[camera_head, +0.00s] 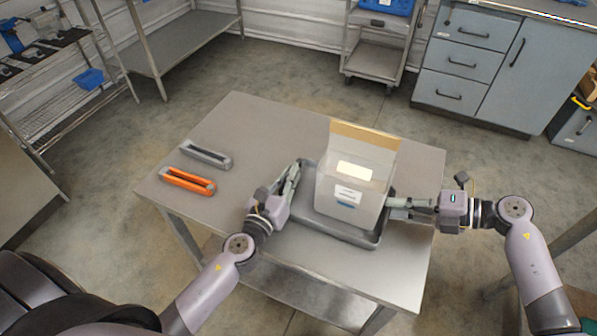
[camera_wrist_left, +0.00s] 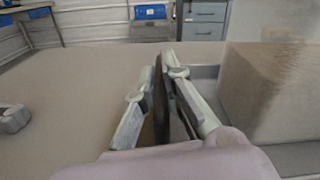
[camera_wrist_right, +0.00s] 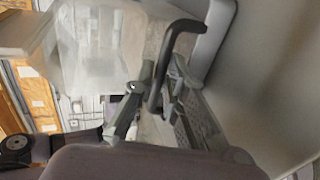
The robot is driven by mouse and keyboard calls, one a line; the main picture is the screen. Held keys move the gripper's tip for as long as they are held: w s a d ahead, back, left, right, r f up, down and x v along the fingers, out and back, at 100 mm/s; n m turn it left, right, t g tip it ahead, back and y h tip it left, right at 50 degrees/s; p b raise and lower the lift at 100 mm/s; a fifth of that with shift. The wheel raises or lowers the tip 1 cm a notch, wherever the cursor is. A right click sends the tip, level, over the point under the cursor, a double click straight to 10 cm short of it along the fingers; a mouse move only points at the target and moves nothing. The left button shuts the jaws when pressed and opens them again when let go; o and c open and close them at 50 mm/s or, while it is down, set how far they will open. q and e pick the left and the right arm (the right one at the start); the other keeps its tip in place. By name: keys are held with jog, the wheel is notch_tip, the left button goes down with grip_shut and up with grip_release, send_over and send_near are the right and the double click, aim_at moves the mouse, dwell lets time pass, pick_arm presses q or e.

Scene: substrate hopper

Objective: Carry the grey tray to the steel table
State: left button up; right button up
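The grey tray (camera_head: 330,234) lies on the grey table (camera_head: 250,125) in the middle of the head view. A white, open-topped box (camera_head: 345,205) stands in it and hides much of it. My left gripper (camera_head: 293,175) is at the tray's left side; in the left wrist view its fingers (camera_wrist_left: 160,72) close around a dark upright handle. My right gripper (camera_head: 395,208) is at the tray's right side; in the right wrist view its fingers (camera_wrist_right: 162,72) close around a dark handle (camera_wrist_right: 158,85). A bare metal table (camera_head: 185,45) stands at the back left.
An orange holder (camera_head: 187,181) and a grey holder (camera_head: 206,156) lie on the table's left part. A wire shelf (camera_head: 60,95) stands at the left, a cart (camera_head: 375,62) and blue-grey cabinets (camera_head: 470,65) at the back. Bare floor surrounds the table.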

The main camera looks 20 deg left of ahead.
pick_arm(q)
jog(key=o, duration=0.4)
jog(key=shift+r, duration=0.15)
pick_arm(e)
jog(key=o, duration=0.4)
jog(key=shift+r, duration=0.2)
pick_arm(q)
jog(key=o, duration=0.7)
jog(key=shift+o, duration=0.2)
jog(key=shift+s, duration=0.5)
jog(key=s, duration=1.1)
jog(key=shift+a, duration=0.3)
